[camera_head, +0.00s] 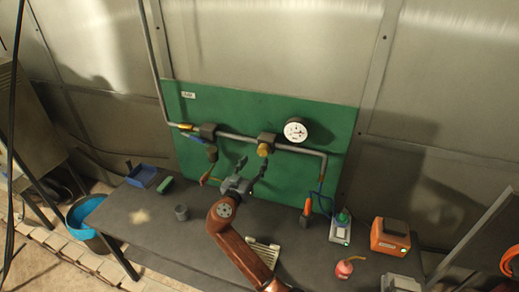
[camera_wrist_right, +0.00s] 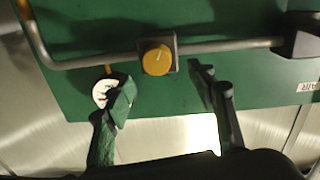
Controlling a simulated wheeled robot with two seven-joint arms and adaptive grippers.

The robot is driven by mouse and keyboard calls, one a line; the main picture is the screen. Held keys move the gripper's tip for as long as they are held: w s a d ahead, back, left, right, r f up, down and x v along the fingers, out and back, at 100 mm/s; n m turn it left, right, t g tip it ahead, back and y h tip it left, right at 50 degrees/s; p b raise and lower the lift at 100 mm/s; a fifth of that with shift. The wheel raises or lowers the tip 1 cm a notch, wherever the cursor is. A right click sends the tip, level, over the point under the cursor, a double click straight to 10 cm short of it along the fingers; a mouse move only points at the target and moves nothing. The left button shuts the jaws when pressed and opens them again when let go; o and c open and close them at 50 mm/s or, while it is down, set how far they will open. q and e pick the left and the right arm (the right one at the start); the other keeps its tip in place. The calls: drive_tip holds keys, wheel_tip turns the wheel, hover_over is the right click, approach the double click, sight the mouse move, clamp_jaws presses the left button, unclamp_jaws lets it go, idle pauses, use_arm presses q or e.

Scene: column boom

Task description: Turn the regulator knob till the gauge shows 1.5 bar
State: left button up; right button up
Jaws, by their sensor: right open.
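The yellow regulator knob (camera_head: 264,149) sits on a dark block on the grey pipe of the green board. In the wrist view, the knob (camera_wrist_right: 157,59) faces me and bears a short pale mark. The round white gauge (camera_head: 295,131) is up and right of the knob; its reading is too small to tell. In the wrist view, a finger partly covers the gauge (camera_wrist_right: 101,92). My right gripper (camera_head: 253,165) is open and empty, just below and left of the knob in the head view. Its fingers (camera_wrist_right: 164,94) are spread and apart from the knob.
A second valve block (camera_head: 208,130) is on the pipe at left. An orange-handled tool (camera_head: 306,208) hangs at the board's right.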

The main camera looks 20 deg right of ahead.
sight(262, 152)
drive_tip(key=x, duration=0.1)
drive_tip(key=p+x, duration=0.1)
drive_tip(key=x, duration=0.1)
drive_tip(key=shift+w+d+r, duration=0.15)
drive_tip(key=shift+d+r, duration=0.2)
drive_tip(key=p+x, duration=0.1)
drive_tip(key=x, duration=0.2)
drive_tip(key=shift+w+f, duration=0.15)
drive_tip(key=shift+f, duration=0.05)
drive_tip(key=shift+w+d, duration=0.2)
drive_tip(key=shift+d, duration=0.05)
use_arm(q)
wheel_tip(262, 152, up, 2)
drive_tip(key=shift+s+r, duration=0.1)
drive_tip(key=shift+r, duration=0.1)
use_arm(e)
drive_tip(key=shift+c, duration=0.2)
drive_tip(key=c, duration=1.1)
use_arm(q)
drive_tip(key=shift+s+f, duration=0.1)
drive_tip(key=shift+s, duration=0.25)
use_arm(e)
drive_tip(key=shift+f, duration=0.1)
